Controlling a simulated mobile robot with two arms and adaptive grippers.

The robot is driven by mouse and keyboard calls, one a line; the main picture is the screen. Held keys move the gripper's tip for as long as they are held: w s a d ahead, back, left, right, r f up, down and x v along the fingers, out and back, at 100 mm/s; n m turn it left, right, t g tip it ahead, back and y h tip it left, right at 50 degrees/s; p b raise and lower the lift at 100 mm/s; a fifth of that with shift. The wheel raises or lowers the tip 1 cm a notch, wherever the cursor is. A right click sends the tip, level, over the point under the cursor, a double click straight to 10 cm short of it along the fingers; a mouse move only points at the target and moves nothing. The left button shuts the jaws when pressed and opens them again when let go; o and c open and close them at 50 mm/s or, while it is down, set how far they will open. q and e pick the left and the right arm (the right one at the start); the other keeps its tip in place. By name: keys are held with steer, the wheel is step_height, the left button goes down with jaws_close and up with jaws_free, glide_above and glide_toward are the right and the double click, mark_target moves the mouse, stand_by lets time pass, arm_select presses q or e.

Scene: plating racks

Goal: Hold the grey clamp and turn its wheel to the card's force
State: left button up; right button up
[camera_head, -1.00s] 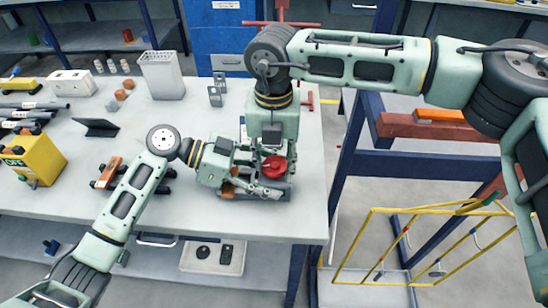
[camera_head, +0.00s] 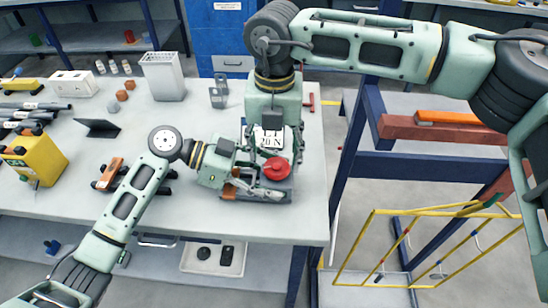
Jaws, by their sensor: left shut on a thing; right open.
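The grey clamp (camera_head: 284,187) lies on the table near its front right edge, with a red wheel (camera_head: 276,169) on top. My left gripper (camera_head: 238,187) comes in from the left and is shut on the clamp's left part; its fingers partly hide the clamp. My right gripper (camera_head: 272,150) points down from above, open and empty, its fingers spread behind and above the wheel. A white card (camera_head: 269,139) reading "20 N" shows between those fingers. Its top is hidden by the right gripper. I cannot tell whether the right fingers touch anything.
A yellow box (camera_head: 38,160), a dark tablet stand (camera_head: 97,128) and an orange-handled tool (camera_head: 110,173) lie to the left. A grey metal bin (camera_head: 163,78) stands at the back. A yellow wire rack (camera_head: 400,250) stands right of the table, below red beams.

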mark_target(274, 165)
step_height(274, 165, up, 9)
steer(key=shift+f, duration=0.2)
stand_by(0.4)
step_height(274, 165, down, 12)
stand_by(0.6)
steer(key=c, duration=1.1)
